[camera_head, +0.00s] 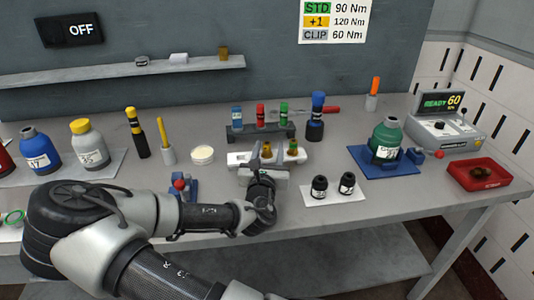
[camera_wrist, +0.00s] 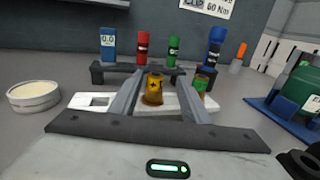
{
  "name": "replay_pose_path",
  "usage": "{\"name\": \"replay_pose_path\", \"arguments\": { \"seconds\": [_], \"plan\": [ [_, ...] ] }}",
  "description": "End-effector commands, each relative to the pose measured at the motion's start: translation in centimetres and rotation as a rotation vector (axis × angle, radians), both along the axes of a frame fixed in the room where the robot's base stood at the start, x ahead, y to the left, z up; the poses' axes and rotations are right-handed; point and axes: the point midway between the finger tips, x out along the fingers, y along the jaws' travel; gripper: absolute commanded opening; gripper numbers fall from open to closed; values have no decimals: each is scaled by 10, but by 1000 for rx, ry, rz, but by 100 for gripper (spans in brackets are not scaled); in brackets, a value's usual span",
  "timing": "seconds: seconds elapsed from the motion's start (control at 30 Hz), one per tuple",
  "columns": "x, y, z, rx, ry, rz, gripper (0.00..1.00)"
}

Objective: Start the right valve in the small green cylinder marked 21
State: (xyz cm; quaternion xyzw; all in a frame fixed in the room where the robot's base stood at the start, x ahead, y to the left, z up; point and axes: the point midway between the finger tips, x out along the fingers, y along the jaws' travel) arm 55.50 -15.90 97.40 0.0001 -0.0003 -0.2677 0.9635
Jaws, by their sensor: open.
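The small green cylinder (camera_head: 387,140) stands upright in a blue holder (camera_head: 365,160) on the right of the bench; its label is too small to read surely. It also shows at the right edge of the wrist view (camera_wrist: 298,90). A brass valve with a dark mark (camera_wrist: 153,92) stands in a white tray (camera_wrist: 88,101). My gripper (camera_wrist: 154,78) is open, with one finger on each side of this valve; I cannot tell whether they touch it. A second valve with a green mark (camera_wrist: 204,84) is just right of the right finger, partly hidden.
A dark rack (camera_head: 240,133) with blue, red and green tools is behind the tray, with a blue tool (camera_head: 316,115) to its right. Two black caps (camera_head: 347,184) sit in front on a white mat. A torque box (camera_head: 440,125) and red tray (camera_head: 480,173) are at right.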

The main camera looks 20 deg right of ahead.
Motion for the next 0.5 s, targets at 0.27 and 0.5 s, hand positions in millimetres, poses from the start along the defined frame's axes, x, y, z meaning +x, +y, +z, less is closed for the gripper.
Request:
{"name": "replay_pose_path", "arguments": {
  "seconds": [0.27, 0.5],
  "plan": [
    [31, -10, 2, 3, -2, -1, 43],
    [50, -21, 2, 1, 0, 0, 43]
  ]
}}
